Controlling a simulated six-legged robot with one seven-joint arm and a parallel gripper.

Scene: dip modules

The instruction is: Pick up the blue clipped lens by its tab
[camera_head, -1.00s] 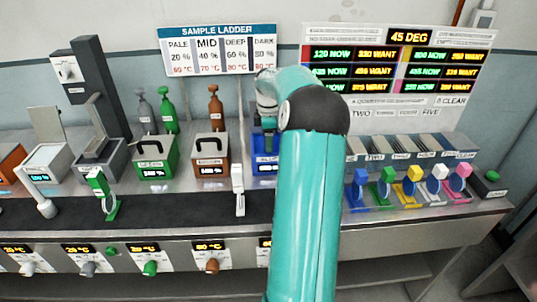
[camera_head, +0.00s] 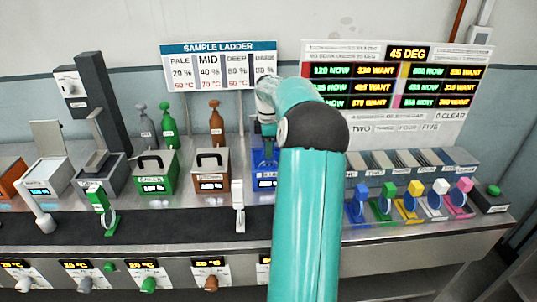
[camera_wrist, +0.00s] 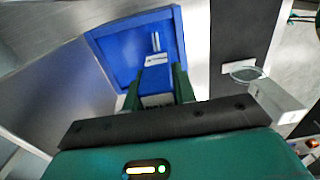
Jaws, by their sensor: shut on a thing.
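A blue clipped lens (camera_head: 356,206), with its tab on top, stands at the left end of the coloured row right of my arm in the head view. My gripper (camera_head: 268,138) is well to its left, over the blue tank (camera_head: 264,182). The wrist view does not show the lens in the row.
A white clip with a ring (camera_wrist: 243,73) stands right of the blue tank; it also shows in the head view (camera_head: 238,205). Green (camera_head: 152,186) and brown (camera_head: 210,184) tanks with black handles stand to the left. A dark strip (camera_head: 170,221) runs along the front.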

